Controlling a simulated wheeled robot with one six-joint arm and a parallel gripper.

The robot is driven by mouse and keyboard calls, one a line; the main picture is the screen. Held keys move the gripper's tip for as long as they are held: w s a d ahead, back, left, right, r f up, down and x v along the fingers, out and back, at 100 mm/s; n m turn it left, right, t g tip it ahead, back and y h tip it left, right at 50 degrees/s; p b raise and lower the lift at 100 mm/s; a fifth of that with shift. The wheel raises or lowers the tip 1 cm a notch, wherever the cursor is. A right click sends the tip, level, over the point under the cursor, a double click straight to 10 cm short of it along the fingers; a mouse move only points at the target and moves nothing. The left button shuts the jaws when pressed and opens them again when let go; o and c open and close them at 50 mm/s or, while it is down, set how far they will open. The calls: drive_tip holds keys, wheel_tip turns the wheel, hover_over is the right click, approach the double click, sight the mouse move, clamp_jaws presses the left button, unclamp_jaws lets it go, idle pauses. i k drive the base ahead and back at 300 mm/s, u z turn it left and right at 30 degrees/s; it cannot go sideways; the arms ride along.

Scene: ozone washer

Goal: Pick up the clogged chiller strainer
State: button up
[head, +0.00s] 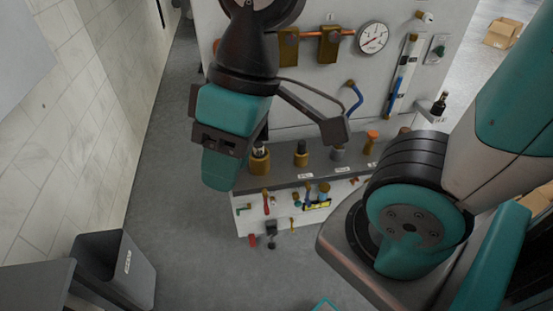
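A row of small brass and grey fittings stands on the dark shelf (285,178) of the panel, each by a small label. They include a large brass fitting with a dark top (259,162), a smaller brass one (301,157) and a grey one (338,154). I cannot tell which, if any, is the clogged strainer. My gripper (225,150) hangs in front of the panel, left of the large brass fitting in the picture. Its teal and dark body hides part of the shelf's left end. The fingertips do not show clearly, and I see nothing held.
A pressure gauge (372,37) and a copper pipe with brass valves (331,45) are on the panel above. Hand tools (318,202) hang below the shelf. A grey bin (115,265) stands lower left near the tiled wall (75,120). The floor between is clear.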

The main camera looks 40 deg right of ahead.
sight(258, 152)
drive_tip(key=u, duration=1)
drive_tip(key=k, duration=0.1)
drive_tip(key=z, duration=1.45)
drive_tip(key=i, duration=0.35)
drive_tip(key=z, duration=2.05)
drive_tip(key=k, duration=1.4)
drive_tip(key=u, duration=1.9)
drive_tip(key=i, duration=1)
drive_tip(key=u, duration=0.05)
